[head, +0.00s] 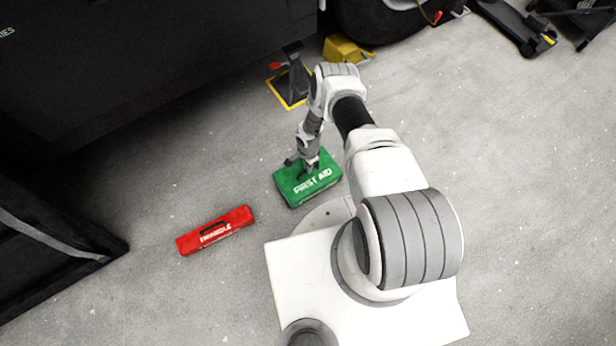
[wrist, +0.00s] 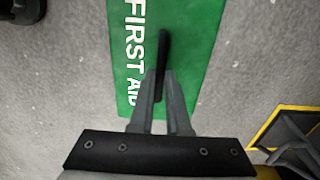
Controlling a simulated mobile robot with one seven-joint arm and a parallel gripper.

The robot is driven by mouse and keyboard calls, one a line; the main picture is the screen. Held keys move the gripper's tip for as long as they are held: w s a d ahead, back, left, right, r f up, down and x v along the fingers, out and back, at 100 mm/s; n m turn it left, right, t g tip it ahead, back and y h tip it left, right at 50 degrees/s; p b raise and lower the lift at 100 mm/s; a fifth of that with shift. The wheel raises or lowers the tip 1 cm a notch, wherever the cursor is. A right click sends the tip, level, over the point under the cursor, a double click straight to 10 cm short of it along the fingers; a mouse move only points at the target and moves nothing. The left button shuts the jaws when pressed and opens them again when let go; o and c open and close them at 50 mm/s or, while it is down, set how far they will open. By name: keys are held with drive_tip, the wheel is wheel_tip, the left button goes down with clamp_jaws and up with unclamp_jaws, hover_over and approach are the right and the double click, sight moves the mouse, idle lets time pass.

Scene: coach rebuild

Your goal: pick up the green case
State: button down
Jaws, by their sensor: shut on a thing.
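The green case (head: 296,194) has white "FIRST AID" lettering and lies flat on the grey floor in the head view. It fills the upper middle of the wrist view (wrist: 198,30), with a black handle (wrist: 163,50) on its top. My gripper (head: 307,168) is over the case, pointing down. In the wrist view its two fingers (wrist: 161,88) are shut on the black handle, one on either side. I cannot tell whether the case is touching the floor or just above it.
A red case (head: 215,230) lies on the floor to the left of the green case. A jack stand (head: 291,82) on a yellow-edged base and a yellow block (head: 347,50) stand beyond, near a tyre (head: 385,22). Floor to the right (head: 530,150) is clear.

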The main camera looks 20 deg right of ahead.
drive_tip(key=shift+r, duration=0.25)
idle(0.4)
